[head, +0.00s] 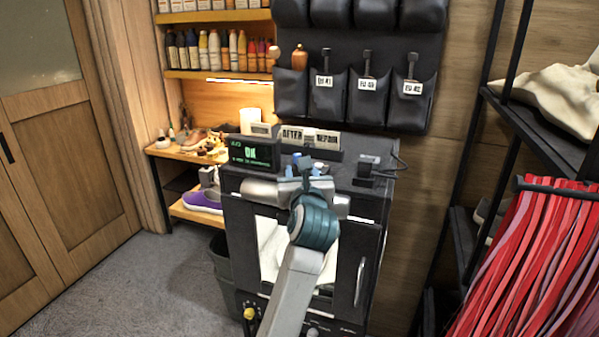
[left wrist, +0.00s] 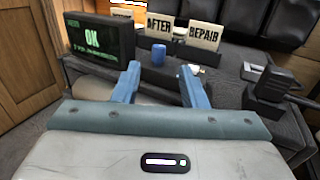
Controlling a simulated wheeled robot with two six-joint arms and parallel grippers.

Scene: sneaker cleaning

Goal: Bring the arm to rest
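My left gripper (left wrist: 160,74) is open, with its two blue fingers apart and nothing between them in the left wrist view. In the head view my left gripper (head: 306,168) is over the top of the dark cabinet (head: 372,205), and its arm comes up from the bottom middle. A small blue cylinder (left wrist: 158,53) stands beyond the fingertips, apart from them. My right gripper is in neither view.
A black display reading OK (head: 254,152) stands on the cabinet's left. AFTER and REPAIR signs (head: 308,136) stand at its back, a black stand (head: 370,170) at its right. A purple sneaker (head: 202,201) is on the lower shelf. Red laces (head: 530,265) hang at right.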

